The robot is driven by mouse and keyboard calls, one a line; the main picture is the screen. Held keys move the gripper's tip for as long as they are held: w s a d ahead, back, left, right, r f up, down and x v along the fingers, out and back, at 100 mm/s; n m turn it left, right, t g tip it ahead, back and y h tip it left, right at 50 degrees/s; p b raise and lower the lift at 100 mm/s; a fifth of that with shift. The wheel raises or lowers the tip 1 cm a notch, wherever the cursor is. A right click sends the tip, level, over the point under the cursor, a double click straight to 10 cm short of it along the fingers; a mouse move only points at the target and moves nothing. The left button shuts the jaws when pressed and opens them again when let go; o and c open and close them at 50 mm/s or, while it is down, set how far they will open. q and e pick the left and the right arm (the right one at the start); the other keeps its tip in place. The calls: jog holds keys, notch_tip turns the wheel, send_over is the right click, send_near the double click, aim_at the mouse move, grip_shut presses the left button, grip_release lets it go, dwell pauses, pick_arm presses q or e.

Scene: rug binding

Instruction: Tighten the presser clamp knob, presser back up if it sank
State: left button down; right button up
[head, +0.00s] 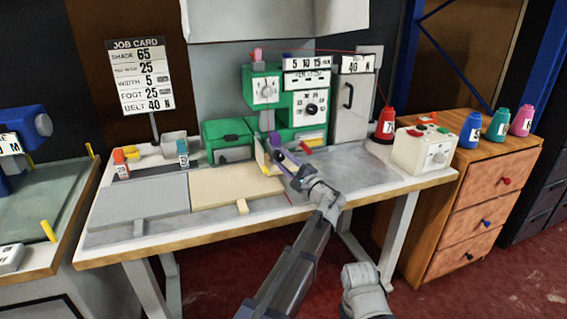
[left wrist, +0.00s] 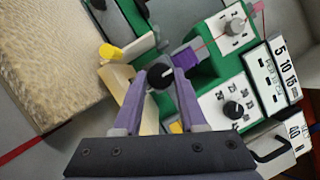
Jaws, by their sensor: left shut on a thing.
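The green binding machine (head: 297,105) stands at the back of the bench, with white dial panels on its front. My left gripper (head: 279,153) reaches its lower front from the right. In the left wrist view, my purple fingers (left wrist: 164,74) are shut on a small black knob (left wrist: 160,76) in front of the machine. The presser's height cannot be told.
A beige rug piece (head: 230,190) lies left of my gripper, beside a grey panel (head: 140,207). A job card (head: 138,76) stands at the back left. A red thread cone (head: 385,124) and a white control box (head: 425,150) stand at right.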

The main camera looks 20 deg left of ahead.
dwell(0.5)
pick_arm(q)
jog(key=shift+c, duration=2.3)
grip_release()
jog(key=b+v, duration=0.1)
jog(key=v, duration=0.6)
jog(key=shift+s+d+f+b, duration=0.1)
jog(key=shift+s+d+b, duration=0.15)
jog(key=shift+b, duration=0.05)
jog(key=shift+d, duration=0.1)
